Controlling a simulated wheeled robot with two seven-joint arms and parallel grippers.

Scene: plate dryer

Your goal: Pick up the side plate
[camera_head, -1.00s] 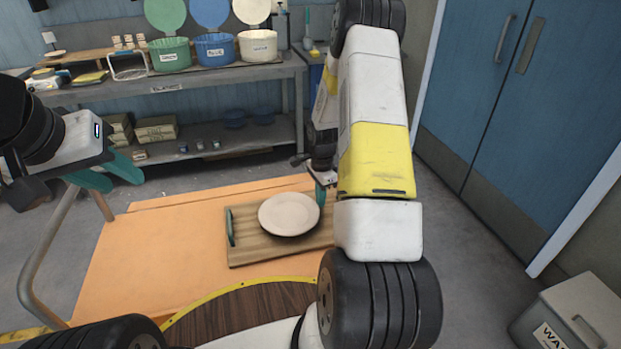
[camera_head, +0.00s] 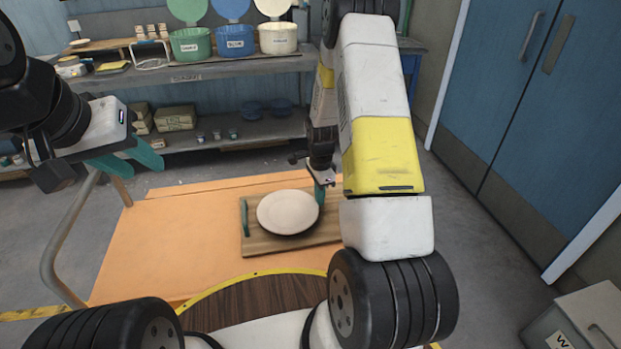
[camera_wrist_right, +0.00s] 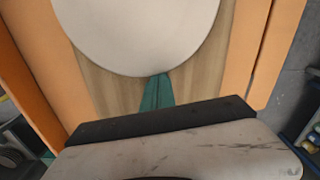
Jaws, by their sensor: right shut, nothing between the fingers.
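The side plate (camera_head: 288,212) is a round off-white plate lying flat on a wooden tray (camera_head: 262,244), close to the tray's left teal handle (camera_head: 244,217). My right gripper (camera_head: 319,192) points down at the plate's right rim. In the right wrist view its teal fingers (camera_wrist_right: 157,92) are together with nothing between them, and their tips meet the edge of the plate (camera_wrist_right: 140,35); I cannot tell whether they touch it. My left gripper (camera_head: 128,162) hangs at the left, away from the plate, its teal fingers apart and empty.
The tray rests on an orange surface (camera_head: 170,240) with free room to the left. A rear shelf holds green (camera_head: 190,45), blue (camera_head: 235,42) and cream (camera_head: 278,40) bins. A metal rail (camera_head: 62,235) stands at the left, a grey bin (camera_head: 580,325) at lower right.

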